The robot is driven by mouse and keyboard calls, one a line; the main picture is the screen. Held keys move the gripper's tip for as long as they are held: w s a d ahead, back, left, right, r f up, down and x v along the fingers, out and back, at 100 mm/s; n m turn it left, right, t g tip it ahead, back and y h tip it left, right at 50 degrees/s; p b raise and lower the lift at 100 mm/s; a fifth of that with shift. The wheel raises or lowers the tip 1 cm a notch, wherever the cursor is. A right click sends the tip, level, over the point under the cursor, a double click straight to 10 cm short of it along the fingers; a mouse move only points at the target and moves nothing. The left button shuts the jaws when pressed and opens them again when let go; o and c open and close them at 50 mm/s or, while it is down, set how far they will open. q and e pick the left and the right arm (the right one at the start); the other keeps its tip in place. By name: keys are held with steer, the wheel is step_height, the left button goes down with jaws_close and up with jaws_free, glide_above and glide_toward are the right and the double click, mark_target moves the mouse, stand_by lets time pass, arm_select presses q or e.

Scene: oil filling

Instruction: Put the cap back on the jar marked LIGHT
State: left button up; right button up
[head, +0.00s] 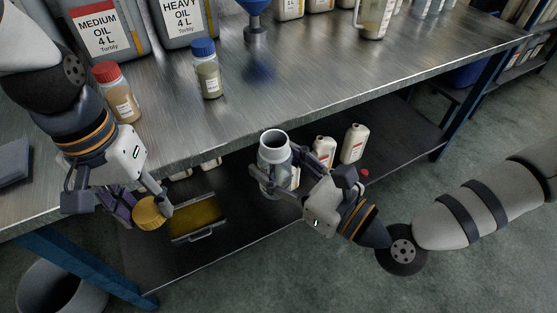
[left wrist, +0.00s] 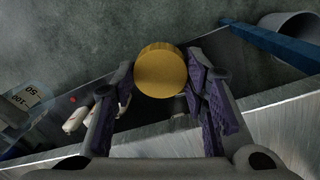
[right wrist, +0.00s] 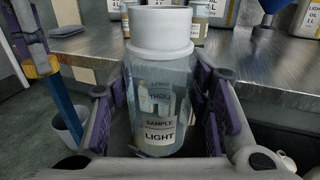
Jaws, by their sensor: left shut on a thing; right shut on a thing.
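The clear jar (head: 271,156) has a white neck with no cap on it and stands upright in my right gripper (head: 279,178). Its SAMPLE LIGHT label faces the camera in the right wrist view (right wrist: 160,134). My right gripper is shut around the jar body, in front of the table edge. The yellow cap (head: 150,213) is in my left gripper (head: 141,206), which is shut on it off the table's front edge. The round cap also shows between the fingers in the left wrist view (left wrist: 160,71). The cap is left of the jar and well apart from it.
A blue-capped bottle (head: 208,78) and a red-capped bottle (head: 118,96) stand on the metal table (head: 300,75). Large oil cans (head: 105,28) and a blue funnel (head: 255,25) are behind. The lower shelf holds a yellow tray (head: 195,218) and white bottles (head: 354,143).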

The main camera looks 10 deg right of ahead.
arm_select(q)
steer(key=w+d+r+m, duration=0.3)
steer(key=d+r+m, duration=0.3)
steer(key=d, duration=0.6)
step_height(320, 180, up, 9)
steer(key=m, duration=0.3)
glide_above(275, 139)
steer(key=shift+t+y, duration=0.3)
steer(key=shift+y, duration=0.1)
steer(key=shift+f, duration=0.1)
steer(key=shift+f, duration=1.95)
steer(key=shift+f, duration=0.85)
steer(key=shift+f, duration=0.6)
